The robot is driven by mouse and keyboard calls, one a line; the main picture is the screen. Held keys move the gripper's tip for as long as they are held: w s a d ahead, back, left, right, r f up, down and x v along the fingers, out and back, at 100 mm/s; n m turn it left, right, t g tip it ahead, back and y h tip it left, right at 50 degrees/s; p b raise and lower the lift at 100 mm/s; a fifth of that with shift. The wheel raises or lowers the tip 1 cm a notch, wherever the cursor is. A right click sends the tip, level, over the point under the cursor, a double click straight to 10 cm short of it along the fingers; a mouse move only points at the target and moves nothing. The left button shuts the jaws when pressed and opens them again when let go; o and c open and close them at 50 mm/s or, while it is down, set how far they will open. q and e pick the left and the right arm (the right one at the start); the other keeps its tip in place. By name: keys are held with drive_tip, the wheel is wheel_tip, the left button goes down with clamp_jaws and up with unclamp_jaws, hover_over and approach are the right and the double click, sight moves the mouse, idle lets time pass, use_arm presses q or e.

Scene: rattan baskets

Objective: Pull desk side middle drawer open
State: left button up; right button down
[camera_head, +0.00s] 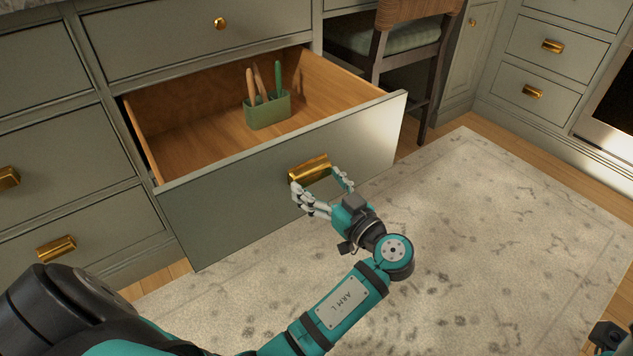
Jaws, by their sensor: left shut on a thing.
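The desk side middle drawer (235,205) is pulled well out, with its wooden inside showing. It has a grey-green front and a brass cup handle (309,168). My left gripper (322,188) is at this handle, its fingers closed on it from the front and below. A green holder (268,111) with several upright tools stands inside the drawer towards the back. A small dark part of my right arm shows at the lower right edge; its gripper's fingers cannot be made out.
A shut drawer with a round brass knob (219,23) is above the open one. A chair (393,40) with a green seat stands at the right of the drawer. A patterned rug (480,240) covers the floor in front, mostly clear. More drawers (62,160) are at the left.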

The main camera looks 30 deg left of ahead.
use_arm(q)
drive_tip(key=shift+r, duration=0.1)
drive_tip(key=o, duration=1.6)
drive_tip(key=shift+d, duration=0.15)
